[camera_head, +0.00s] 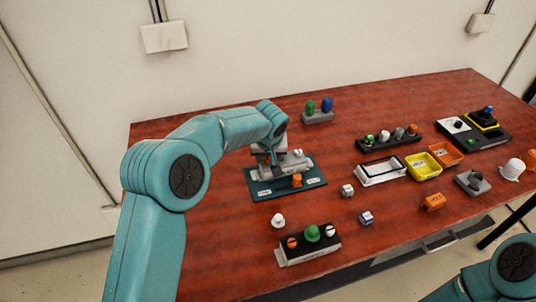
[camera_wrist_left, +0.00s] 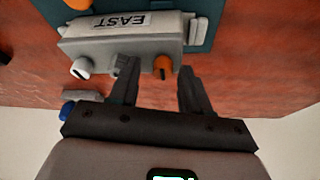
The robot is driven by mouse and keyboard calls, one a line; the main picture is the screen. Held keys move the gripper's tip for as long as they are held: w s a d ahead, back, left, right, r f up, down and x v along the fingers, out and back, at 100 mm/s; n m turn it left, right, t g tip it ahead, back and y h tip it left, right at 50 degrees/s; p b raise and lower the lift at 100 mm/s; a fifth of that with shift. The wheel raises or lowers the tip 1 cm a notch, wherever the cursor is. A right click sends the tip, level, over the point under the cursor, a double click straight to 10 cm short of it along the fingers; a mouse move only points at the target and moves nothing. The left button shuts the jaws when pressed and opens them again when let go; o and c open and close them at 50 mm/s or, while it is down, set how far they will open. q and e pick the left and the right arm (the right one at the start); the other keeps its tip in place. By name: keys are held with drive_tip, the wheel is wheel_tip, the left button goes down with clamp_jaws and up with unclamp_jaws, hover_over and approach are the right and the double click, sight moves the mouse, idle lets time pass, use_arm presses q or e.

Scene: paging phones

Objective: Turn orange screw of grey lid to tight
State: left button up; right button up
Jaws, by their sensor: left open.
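A grey lid marked EAST (camera_wrist_left: 150,33) sits on a teal base plate (camera_head: 261,186), where the lid (camera_head: 292,162) is partly covered by my left arm. In the left wrist view an orange screw (camera_wrist_left: 163,68) sticks out from the lid's side, beside a grey knob and a white knob (camera_wrist_left: 80,68). My left gripper (camera_wrist_left: 157,72) is open, its fingers pointing at the lid with the orange screw in line with the gap between them. I cannot tell whether they touch it. In the head view my left gripper (camera_head: 270,157) hides that screw. My right gripper is out of view.
An orange knob (camera_head: 297,181) stands on the plate's near side. A black-topped block with knobs (camera_head: 327,242) and a white knob (camera_head: 278,220) lie in front. A rack (camera_head: 318,117) with green and blue pegs stands behind. Trays and small parts lie right.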

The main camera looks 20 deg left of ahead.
use_arm(q)
drive_tip(key=shift+s+r, duration=0.1)
drive_tip(key=shift+s, duration=0.05)
drive_tip(key=shift+s+a, duration=0.1)
drive_tip(key=c, duration=0.4)
clamp_jaws()
